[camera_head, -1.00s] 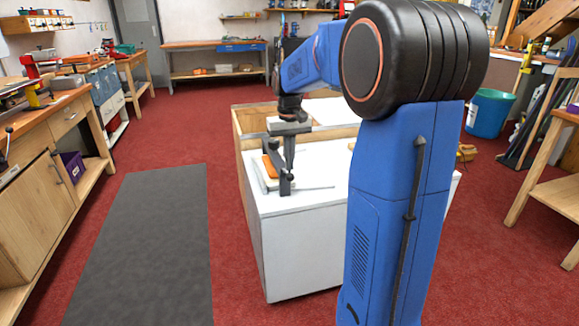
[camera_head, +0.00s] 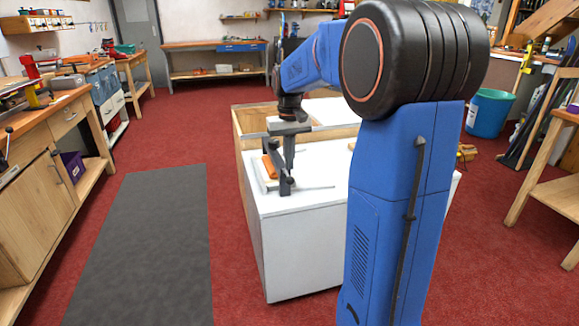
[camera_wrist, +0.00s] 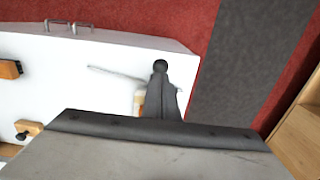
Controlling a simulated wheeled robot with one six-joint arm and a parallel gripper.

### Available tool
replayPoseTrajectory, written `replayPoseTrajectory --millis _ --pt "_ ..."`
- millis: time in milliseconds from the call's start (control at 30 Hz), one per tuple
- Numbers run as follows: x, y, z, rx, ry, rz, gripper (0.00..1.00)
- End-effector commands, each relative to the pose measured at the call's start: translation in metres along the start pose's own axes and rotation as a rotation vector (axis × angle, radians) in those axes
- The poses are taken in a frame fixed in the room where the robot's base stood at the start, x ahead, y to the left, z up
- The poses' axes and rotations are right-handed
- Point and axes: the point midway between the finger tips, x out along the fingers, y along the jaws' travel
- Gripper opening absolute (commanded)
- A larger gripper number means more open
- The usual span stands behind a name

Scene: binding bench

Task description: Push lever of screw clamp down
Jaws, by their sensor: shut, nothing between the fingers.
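The screw clamp (camera_head: 284,188) is a small dark grey device at the near left corner of a white cabinet top, next to an orange block (camera_head: 270,167). A thin rod (camera_head: 316,187) runs right from it. My gripper (camera_head: 289,166) is shut and empty, pointing down just behind and above the clamp in the head view. In the wrist view its dark fingers (camera_wrist: 163,104) reach toward a black ball knob (camera_wrist: 160,66), with the rod (camera_wrist: 115,73) beside it. The fingers hide most of the clamp there, and I cannot tell whether they touch the lever.
The white cabinet top (camera_wrist: 60,75) has other wooden pieces (camera_wrist: 10,70) on it. A dark mat (camera_head: 150,240) lies on the red floor to the left. A workbench (camera_head: 40,190) stands at the far left and a blue bin (camera_head: 488,112) at the right.

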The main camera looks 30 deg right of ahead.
Motion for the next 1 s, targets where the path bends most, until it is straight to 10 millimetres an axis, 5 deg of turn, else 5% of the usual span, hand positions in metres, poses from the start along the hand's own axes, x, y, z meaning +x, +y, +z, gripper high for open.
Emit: replayPoseTrajectory --millis 1000 --pt "-0.066 0.000 0.000 0.000 0.001 0.000 0.00"
